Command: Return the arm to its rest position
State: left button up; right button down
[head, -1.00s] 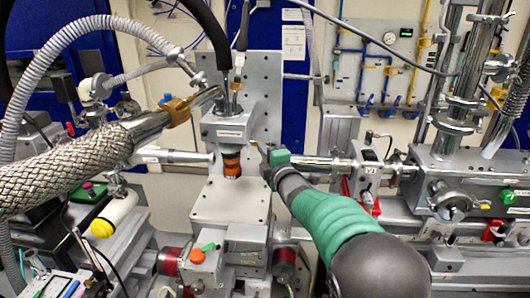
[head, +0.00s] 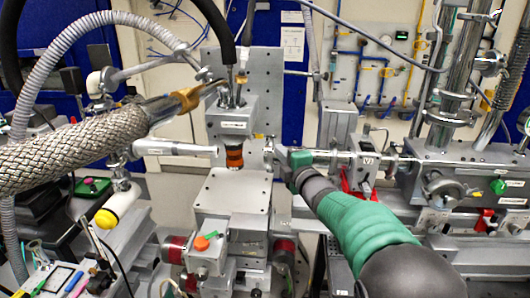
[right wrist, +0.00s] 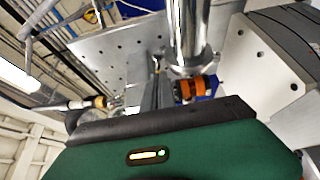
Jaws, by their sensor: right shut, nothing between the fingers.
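My right arm, green and dark grey, comes in from the lower right of the head view. Its gripper (head: 270,152) is shut and empty, just right of the orange-ringed nozzle (head: 234,157) above the sample stage, with a gap between them. In the right wrist view the dark fingers (right wrist: 156,92) stand close together, left of the same nozzle (right wrist: 197,88). My own green wrist housing fills the bottom of that view. My left gripper is not in view.
A square metal plate (head: 232,191) lies below the nozzle. A braided hose (head: 70,157) crosses the left side. A beam pipe (head: 330,157) and a clamp with red parts (head: 362,180) are beside my right arm.

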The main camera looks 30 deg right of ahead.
jog(key=s+d, duration=0.3)
jog(key=d, duration=0.2)
jog(key=s+a+f+m+g, duration=0.3)
jog(key=a+f+m, duration=0.2)
jog(key=f, duration=0.4)
jog(key=s+a+f+m+g, duration=0.4)
jog(key=a+f+m, duration=0.1)
jog(key=f, duration=0.4)
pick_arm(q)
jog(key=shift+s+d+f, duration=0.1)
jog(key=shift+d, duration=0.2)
pick_arm(e)
jog(key=s+a+f+m+g, duration=0.2)
jog(key=s+a+f, duration=0.2)
jog(key=s, duration=0.3)
jog(key=s+a+f+m+g+y, duration=0.1)
jog(key=s+a+f+m+g, duration=0.1)
jog(key=s+f, duration=0.4)
jog(key=s+a+f+m+g, duration=0.2)
jog(key=s+a+f+g, duration=0.2)
jog(key=s+a+f, duration=0.1)
jog(key=s+a, duration=0.1)
jog(key=s, duration=0.1)
jog(key=shift+s+a+m+y, duration=0.2)
jog(key=shift+s+m+y, duration=0.1)
jog(key=shift+m+y, duration=0.1)
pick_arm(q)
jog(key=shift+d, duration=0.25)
pick_arm(e)
jog(key=shift+d, duration=0.25)
